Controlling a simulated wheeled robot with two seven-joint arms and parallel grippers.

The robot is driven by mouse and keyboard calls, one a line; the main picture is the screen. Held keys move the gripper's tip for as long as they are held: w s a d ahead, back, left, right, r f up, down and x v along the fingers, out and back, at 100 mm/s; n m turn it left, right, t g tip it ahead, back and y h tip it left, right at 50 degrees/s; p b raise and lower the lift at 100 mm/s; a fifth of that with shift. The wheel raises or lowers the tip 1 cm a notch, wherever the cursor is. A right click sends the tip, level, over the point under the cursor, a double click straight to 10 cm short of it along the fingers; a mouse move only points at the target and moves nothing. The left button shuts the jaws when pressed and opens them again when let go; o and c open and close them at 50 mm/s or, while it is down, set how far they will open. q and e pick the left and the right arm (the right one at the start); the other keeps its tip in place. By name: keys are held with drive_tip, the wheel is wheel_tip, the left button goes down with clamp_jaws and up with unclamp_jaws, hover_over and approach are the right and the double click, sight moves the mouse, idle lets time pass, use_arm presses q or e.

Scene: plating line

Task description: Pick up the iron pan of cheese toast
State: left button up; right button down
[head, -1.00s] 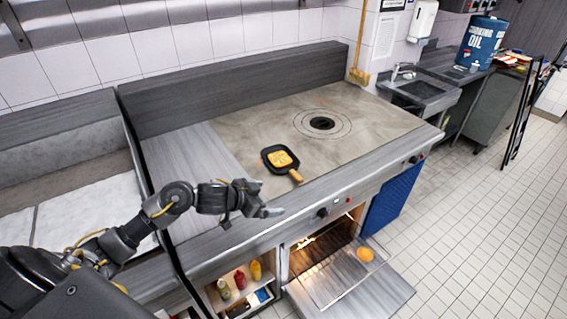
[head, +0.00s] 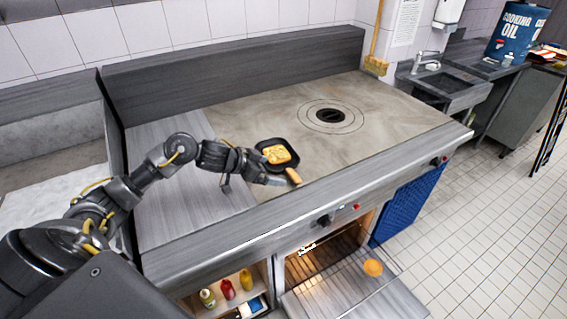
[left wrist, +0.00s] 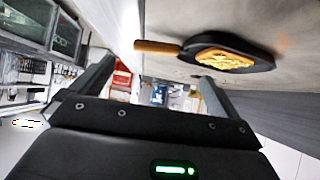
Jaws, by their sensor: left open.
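The iron pan (head: 267,144) is small and black, with yellow cheese toast (head: 277,154) in it and a wooden handle (head: 293,176) pointing to the front edge. It rests on the cooktop. My left gripper (head: 268,181) is open and empty, just left of the handle and apart from it. In the left wrist view the pan (left wrist: 203,41), toast (left wrist: 225,60) and wooden handle (left wrist: 157,46) show ahead of the spread fingers of the left gripper (left wrist: 152,82). My right gripper is not in view.
The cooktop (head: 375,135) has a round burner plate (head: 331,115) and free room around the pan. A back wall (head: 240,72) stands behind it. Below, an oven door (head: 345,295) hangs open with an orange round thing (head: 373,267) on it. Bottles (head: 228,289) stand on a shelf.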

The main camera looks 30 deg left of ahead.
sight(290, 174)
use_arm(q)
drive_tip(key=shift+w+d+f, duration=0.15)
drive_tip(key=shift+w+d, duration=0.05)
drive_tip(key=x, duration=0.3)
drive_tip(key=shift+w+d+f+p, duration=0.15)
drive_tip(key=shift+w+f+p, duration=0.1)
drive_tip(key=shift+w+p, duration=0.1)
drive_tip(key=shift+w+d+f, duration=0.15)
drive_tip(key=shift+w+f, duration=0.1)
drive_tip(key=shift+w+d+f, duration=0.1)
drive_tip(key=shift+w+d, duration=0.05)
drive_tip(key=shift+w, duration=0.1)
drive_tip(key=p+x, duration=0.1)
drive_tip(key=x, duration=0.3)
drive_tip(key=shift+w+f, duration=0.1)
drive_tip(key=shift+w, duration=0.1)
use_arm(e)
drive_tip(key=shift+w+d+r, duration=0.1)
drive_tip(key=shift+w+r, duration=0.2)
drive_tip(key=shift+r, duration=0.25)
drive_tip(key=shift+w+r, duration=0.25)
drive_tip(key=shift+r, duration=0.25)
use_arm(q)
drive_tip(key=shift+s, duration=0.1)
